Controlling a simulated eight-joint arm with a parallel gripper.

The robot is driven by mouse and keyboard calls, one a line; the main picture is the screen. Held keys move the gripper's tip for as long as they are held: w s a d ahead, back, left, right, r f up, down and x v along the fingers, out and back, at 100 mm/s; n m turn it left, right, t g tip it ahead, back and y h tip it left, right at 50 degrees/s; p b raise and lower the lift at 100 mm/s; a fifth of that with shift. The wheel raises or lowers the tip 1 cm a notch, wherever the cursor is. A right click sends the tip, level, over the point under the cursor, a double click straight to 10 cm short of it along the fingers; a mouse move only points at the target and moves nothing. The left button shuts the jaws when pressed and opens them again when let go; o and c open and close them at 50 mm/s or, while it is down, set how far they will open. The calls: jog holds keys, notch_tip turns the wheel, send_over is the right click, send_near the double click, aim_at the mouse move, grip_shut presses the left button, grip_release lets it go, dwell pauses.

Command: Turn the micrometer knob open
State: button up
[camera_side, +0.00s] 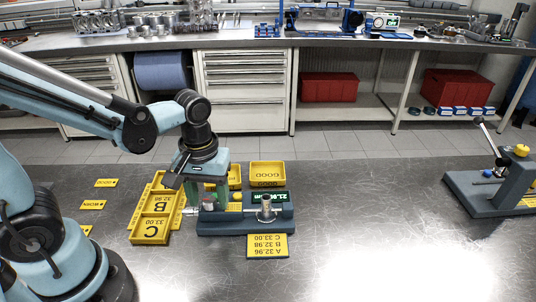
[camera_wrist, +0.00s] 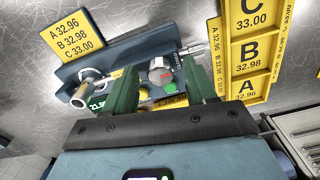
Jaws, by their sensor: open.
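The micrometer (camera_side: 230,222) is a blue-grey bench gauge with a green-lit display (camera_side: 268,197). Its silver knob end (camera_side: 187,211) projects at its left in the side view; in the wrist view a silver shaft (camera_wrist: 195,48) projects toward the yellow tray. My gripper (camera_side: 207,195) points down over the gauge's left part. In the wrist view my gripper (camera_wrist: 160,70) has its two green fingers spread, with a grey cylindrical part of the gauge between them. Contact cannot be told. A silver ringed part (camera_side: 266,211) sits on the gauge's right end.
A yellow tray (camera_side: 151,240) marked B and C lies left of the gauge. A yellow limits card (camera_side: 267,254) lies in front, and a yellow GOOD bin (camera_side: 267,184) behind. A grey lever fixture (camera_side: 487,193) stands far right. The bench between is clear.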

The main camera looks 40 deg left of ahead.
jog(key=shift+c, duration=0.2)
grip_shut()
jog(key=shift+m, duration=0.4)
jog(key=m, duration=1.7)
jog(key=shift+m, duration=0.3)
jog(key=m, duration=0.5)
jog(key=shift+w, duration=0.1)
jog(key=shift+m, duration=0.4)
